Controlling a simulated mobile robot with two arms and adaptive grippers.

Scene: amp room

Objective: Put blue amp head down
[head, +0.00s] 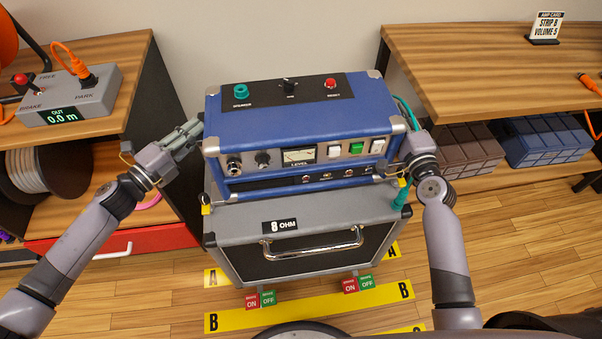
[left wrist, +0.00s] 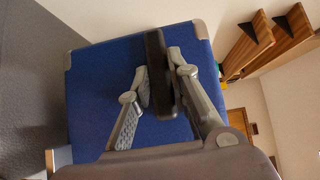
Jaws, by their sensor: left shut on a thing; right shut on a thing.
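The blue amp head (head: 300,112) is in the middle of the head view, roughly level, its knobs and level meter facing me. It is above the grey 8 OHM cabinet (head: 330,215); I cannot tell whether it touches what is below. My left gripper (head: 196,132) is at its left side. In the left wrist view the gripper's fingers (left wrist: 158,90) are shut on the black side handle (left wrist: 156,50) of the blue amp head (left wrist: 98,90). My right gripper (head: 402,160) is shut at its right side; the fingertips and grip are partly hidden.
A blue-edged lower panel (head: 300,178) shows just under the amp's front. A left bench (head: 105,55) carries a grey brake box (head: 72,97). A right bench (head: 450,60) has brown and blue cases (head: 545,140) below it. Yellow A and B floor strips (head: 310,305) and ON/OFF tags lie in front.

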